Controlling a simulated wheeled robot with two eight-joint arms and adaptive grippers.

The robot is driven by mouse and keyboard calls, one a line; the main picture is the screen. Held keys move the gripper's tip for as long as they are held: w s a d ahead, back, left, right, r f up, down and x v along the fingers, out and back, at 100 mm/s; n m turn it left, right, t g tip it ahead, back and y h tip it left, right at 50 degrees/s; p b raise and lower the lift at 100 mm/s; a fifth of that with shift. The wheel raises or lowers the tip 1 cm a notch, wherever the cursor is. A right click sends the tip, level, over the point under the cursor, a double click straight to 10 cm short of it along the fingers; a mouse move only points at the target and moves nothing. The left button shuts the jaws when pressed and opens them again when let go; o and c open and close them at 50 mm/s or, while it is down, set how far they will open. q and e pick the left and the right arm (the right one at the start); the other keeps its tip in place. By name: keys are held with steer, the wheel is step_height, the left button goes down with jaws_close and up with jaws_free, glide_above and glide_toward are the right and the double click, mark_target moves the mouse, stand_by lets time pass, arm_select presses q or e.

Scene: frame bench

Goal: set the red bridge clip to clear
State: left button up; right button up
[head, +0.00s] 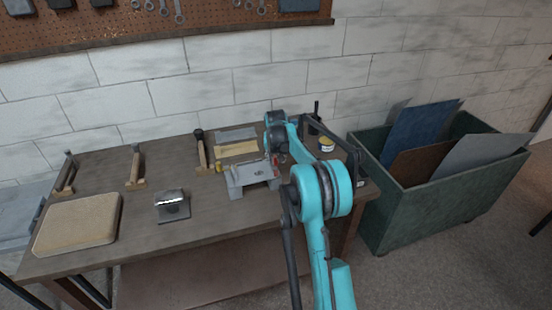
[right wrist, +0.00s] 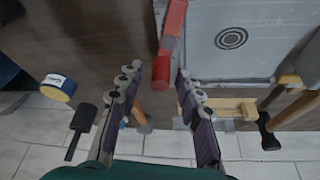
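The red bridge clip (right wrist: 171,42) is a red bar with a grey pivot-like part, at the edge of a light grey metal fixture (right wrist: 235,58) with a ringed target mark. In the right wrist view my right gripper (right wrist: 158,82) is open, its two dark-padded fingers apart on either side of the clip's near red end. Whether either finger touches it I cannot tell. In the head view the fixture (head: 237,182) stands on the bench, with a little red (head: 275,160) beside my right gripper, mostly hidden by my turquoise arm. My left gripper is out of view.
On the bench (head: 135,230) are a tan pad (head: 77,224), a small dark block with a bright top (head: 172,206), several wooden-based tools and a yellow-banded tin (head: 326,145). A green bin (head: 420,220) with panels stands at right. The bench's front middle is clear.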

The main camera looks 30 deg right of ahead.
mark_target(277, 172)
jaws_close()
steer(key=shift+w+a+n+y+p, duration=0.1)
steer(key=shift+a+n+y+p, duration=0.15)
steer(key=shift+n, duration=0.45)
steer(key=shift+w+a+n+y+p, duration=0.1)
steer(key=shift+n+y, duration=0.15)
steer(key=shift+n, duration=0.45)
steer(key=shift+t, duration=0.3)
steer(key=shift+o, duration=1.3)
jaws_free()
steer(key=shift+s, duration=0.1)
steer(key=v, duration=1.2)
